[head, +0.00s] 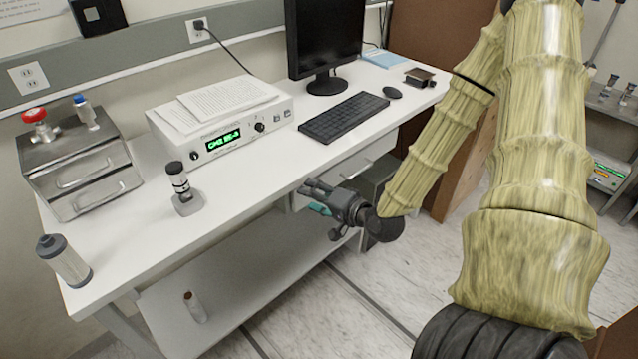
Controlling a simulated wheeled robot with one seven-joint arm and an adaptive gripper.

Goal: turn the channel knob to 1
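The white controller box (222,125) stands on the bench with a green display (223,140) on its front. The display seems to read "CH2" and then a value I cannot read surely. A dark knob (260,127) sits right of the display and another dark knob (195,155) sits low at the left of the front. Their labels are too small to read, so I cannot tell which is the channel knob. My gripper (308,188) is off the bench's front edge, right of and below the box, apart from both knobs. Its fingertips are small and dark; their opening is unclear.
Papers (225,98) lie on the box. A small gauge on a stand (180,185) is in front of its left end. A metal box with a red knob (80,160), a grey cylinder (63,262), a keyboard (343,117) and a monitor (325,40) share the bench (240,195).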

